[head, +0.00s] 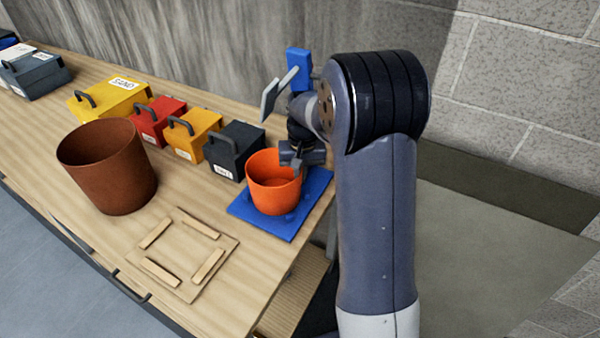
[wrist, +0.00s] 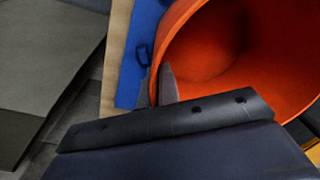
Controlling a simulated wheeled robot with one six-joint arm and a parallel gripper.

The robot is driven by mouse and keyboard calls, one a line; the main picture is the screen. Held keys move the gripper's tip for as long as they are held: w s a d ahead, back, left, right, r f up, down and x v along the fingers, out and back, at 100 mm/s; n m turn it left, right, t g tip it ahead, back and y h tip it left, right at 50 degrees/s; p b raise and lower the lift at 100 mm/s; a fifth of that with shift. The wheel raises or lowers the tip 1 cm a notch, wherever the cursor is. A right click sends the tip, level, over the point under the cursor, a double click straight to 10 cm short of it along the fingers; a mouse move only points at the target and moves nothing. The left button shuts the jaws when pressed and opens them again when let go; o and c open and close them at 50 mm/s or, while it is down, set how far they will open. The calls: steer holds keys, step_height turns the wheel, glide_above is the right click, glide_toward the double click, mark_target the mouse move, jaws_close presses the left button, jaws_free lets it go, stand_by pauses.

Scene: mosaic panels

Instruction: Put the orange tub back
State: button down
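The orange tub (head: 272,190) stands upright on a blue square board (head: 250,223) with small raised blue stops, at the table's right end. My gripper (head: 296,165) is at the tub's right far rim. In the wrist view, the two fingertips (wrist: 160,85) sit close together on either side of the tub's wall (wrist: 240,60), one inside and one outside, with the wall pinched between them. The tub's underside is hidden, so I cannot tell whether it touches the board.
A brown tub (head: 108,170) stands at left on the wooden table (head: 60,115). A square wooden plate with wooden strips (head: 185,255) lies at the front, empty. Yellow (head: 110,98), red (head: 160,120), orange-yellow (head: 192,135) and dark (head: 235,150) handled boxes line the back.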

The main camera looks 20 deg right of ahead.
steer(key=shift+f, duration=0.1)
steer(key=shift+f, duration=0.1)
steer(key=c, duration=1.7)
jaws_free()
steer(key=r, duration=0.4)
steer(key=r+b, duration=0.1)
steer(key=r, duration=0.2)
steer(key=shift+d+r, duration=0.2)
steer(key=shift+r, duration=0.2)
steer(key=shift+f, duration=0.15)
